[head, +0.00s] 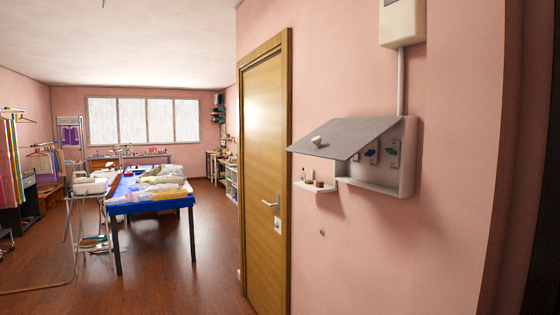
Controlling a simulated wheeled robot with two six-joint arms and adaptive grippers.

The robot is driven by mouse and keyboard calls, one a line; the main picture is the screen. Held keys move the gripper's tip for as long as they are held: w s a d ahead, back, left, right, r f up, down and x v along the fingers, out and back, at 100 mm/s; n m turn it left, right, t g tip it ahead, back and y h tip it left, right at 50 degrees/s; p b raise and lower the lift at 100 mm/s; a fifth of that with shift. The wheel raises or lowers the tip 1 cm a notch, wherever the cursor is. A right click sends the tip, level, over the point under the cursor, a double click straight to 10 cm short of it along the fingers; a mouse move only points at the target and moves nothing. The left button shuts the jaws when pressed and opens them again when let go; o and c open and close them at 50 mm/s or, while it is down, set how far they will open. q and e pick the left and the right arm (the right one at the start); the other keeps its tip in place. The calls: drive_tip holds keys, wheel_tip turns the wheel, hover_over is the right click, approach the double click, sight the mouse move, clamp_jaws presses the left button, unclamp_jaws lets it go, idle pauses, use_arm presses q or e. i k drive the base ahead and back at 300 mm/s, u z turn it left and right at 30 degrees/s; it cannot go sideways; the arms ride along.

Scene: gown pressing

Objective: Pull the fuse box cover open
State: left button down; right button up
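The fuse box (405,165) is mounted on the pink wall right of the door. Its grey cover (345,138) is hinged along the top and stands tilted up and outward, with its lower edge away from the box. A pale knob (317,142) sits on the cover. Through the gap below it I see switches inside, some blue and one green. Neither of my grippers is in view.
A small shelf (316,187) with little items sits just left of the box. A wooden door (263,185) is shut beside it. A blue table (152,203) with folded cloth and an ironing stand are farther left. The floor in front is clear.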

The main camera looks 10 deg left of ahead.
sight(338, 139)
drive_tip(key=z, duration=0.6)
drive_tip(key=i, duration=0.55)
drive_tip(key=z, duration=0.6)
drive_tip(key=i, duration=0.7)
drive_tip(key=u, duration=0.35)
